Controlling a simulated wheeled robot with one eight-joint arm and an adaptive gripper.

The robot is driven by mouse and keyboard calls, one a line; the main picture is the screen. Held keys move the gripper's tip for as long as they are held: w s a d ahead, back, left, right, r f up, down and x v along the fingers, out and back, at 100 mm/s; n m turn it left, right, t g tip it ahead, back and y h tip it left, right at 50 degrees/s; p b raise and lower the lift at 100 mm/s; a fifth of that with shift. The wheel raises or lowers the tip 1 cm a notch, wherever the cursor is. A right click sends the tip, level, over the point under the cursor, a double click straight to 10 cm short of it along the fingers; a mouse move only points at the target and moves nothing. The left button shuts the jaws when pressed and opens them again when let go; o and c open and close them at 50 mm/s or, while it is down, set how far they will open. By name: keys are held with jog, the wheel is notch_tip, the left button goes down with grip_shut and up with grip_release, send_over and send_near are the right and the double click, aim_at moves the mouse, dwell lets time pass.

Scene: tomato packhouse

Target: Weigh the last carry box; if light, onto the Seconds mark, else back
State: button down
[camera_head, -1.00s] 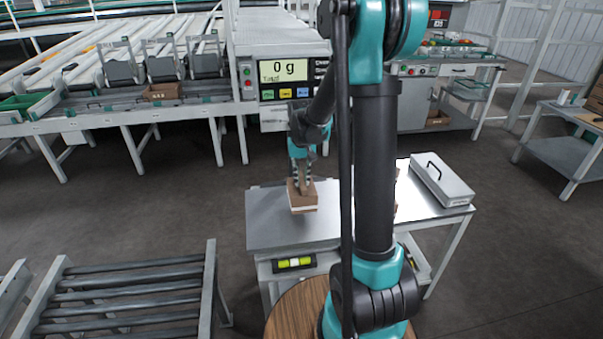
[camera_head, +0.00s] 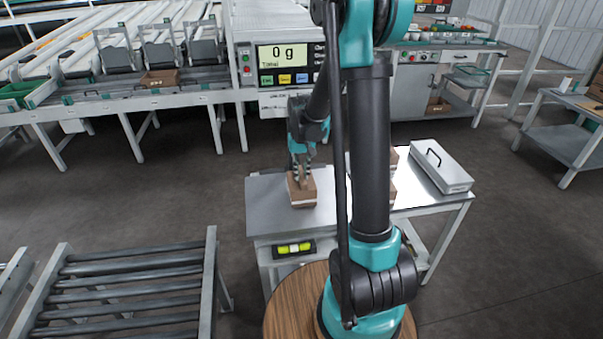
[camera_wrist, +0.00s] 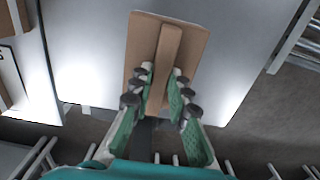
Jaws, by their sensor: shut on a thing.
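A small brown cardboard carry box (camera_head: 303,192) is at my gripper (camera_head: 302,176), over the left part of the steel bench top (camera_head: 262,208). In the wrist view the two green fingers of my gripper (camera_wrist: 160,88) are shut on the upright handle ridge of the carry box (camera_wrist: 138,62). I cannot tell whether the box touches the steel top. The display (camera_head: 284,63) behind reads 0 g. Other brown boxes (camera_head: 393,158) show partly behind my arm on the right. No Seconds mark is readable in view.
A grey lidded case with a black handle (camera_head: 440,168) lies on the bench's right end. A roller conveyor (camera_head: 130,285) stands at the lower left. A sorting line (camera_head: 100,95) runs behind. Dark floor lies open between them.

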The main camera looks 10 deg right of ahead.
jog(key=shift+f, duration=0.25)
dwell(0.3)
jog(key=c, duration=1.4)
grip_release()
jog(key=shift+c, duration=0.3)
jog(key=shift+c, duration=1.2)
jog(key=shift+r, duration=3.5)
